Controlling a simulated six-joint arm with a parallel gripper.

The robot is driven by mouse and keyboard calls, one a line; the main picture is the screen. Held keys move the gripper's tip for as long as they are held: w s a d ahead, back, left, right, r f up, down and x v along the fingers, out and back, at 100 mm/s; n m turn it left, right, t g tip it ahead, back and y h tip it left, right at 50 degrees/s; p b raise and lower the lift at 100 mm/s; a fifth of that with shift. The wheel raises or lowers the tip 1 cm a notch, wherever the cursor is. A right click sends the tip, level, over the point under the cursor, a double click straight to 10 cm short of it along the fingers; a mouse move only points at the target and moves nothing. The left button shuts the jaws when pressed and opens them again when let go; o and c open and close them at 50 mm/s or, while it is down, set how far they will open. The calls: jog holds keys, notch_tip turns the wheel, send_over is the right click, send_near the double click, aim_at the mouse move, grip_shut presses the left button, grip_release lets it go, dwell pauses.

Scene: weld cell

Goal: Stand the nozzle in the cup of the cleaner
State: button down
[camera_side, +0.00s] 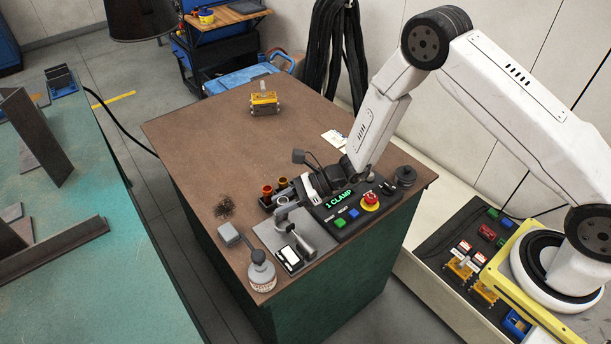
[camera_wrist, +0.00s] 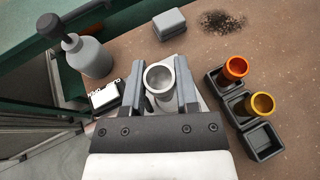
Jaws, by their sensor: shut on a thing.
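A grey hollow cylinder (camera_wrist: 160,78), which looks like the nozzle, sits between the two fingers of my gripper (camera_wrist: 160,88) with its open end facing the wrist camera. The gripper is shut on it. In the side view my gripper (camera_side: 291,222) is low over a grey plate (camera_side: 266,234), which looks like the cleaner's base. The plate's edge shows in the wrist view (camera_wrist: 201,98). A black box with a white top (camera_side: 291,257) stands on it. The cleaner's cup cannot be made out; whether the cylinder's lower end is inside it is hidden.
Black holders (camera_wrist: 265,141) stand right of my gripper, with an orange cup-like piece (camera_wrist: 235,68) and a yellow one (camera_wrist: 262,104); one is empty. A grey bottle (camera_side: 261,273), a grey block (camera_side: 229,233) and a control box (camera_side: 349,213) stand close by. The back of the table (camera_side: 205,125) is mostly clear.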

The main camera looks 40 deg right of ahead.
jog(key=shift+w+a+f, duration=0.1)
jog(key=shift+w+f, duration=0.2)
jog(key=shift+f, duration=1.5)
jog(key=shift+f, duration=0.1)
jog(key=shift+c, duration=1.8)
grip_release()
jog(key=v, duration=1.2)
jog(key=shift+s, duration=0.1)
